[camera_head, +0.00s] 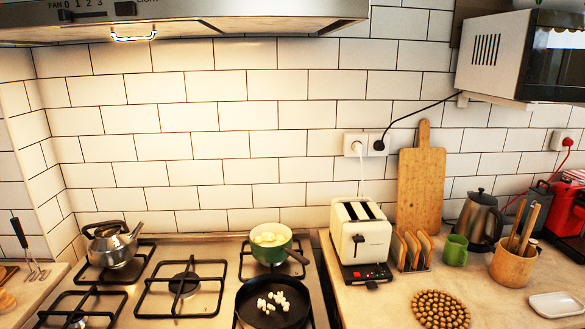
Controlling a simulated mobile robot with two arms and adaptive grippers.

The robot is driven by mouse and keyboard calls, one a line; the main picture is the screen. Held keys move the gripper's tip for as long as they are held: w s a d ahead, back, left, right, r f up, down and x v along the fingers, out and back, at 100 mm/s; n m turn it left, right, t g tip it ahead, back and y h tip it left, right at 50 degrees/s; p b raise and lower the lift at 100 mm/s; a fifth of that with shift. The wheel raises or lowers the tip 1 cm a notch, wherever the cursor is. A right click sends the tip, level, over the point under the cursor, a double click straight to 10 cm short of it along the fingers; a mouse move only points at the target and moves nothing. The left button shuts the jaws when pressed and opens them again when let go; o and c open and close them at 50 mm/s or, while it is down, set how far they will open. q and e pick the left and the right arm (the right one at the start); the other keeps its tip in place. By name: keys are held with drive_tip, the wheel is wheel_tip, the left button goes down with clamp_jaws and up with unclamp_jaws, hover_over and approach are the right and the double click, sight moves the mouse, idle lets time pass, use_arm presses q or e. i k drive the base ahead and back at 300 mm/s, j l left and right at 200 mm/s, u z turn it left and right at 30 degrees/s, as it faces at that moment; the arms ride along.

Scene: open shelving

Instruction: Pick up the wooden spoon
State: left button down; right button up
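A wooden utensil pot (513,269) stands on the right counter, beside the kettle. Two long wooden utensils (527,227) lean in it with their upper ends showing above the rim. Their lower ends are hidden inside the pot, so I cannot tell for sure which one is the wooden spoon. Neither of my grippers shows in this view.
A steel kettle (479,221), green mug (454,250), round beaded mat (440,309) and white dish (556,305) surround the pot. A red appliance (567,215) stands to its right. A microwave (520,55) hangs above. The stove (180,290) is at left.

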sight(536, 207)
drive_tip(key=z, duration=1.5)
drive_tip(key=i+l+u, duration=0.25)
drive_tip(key=i+l, duration=0.15)
drive_tip(key=i+l+u, duration=0.25)
drive_tip(key=i+l, duration=0.15)
drive_tip(key=i+l+u, duration=0.2)
drive_tip(key=i+l, duration=0.15)
drive_tip(key=l, duration=0.25)
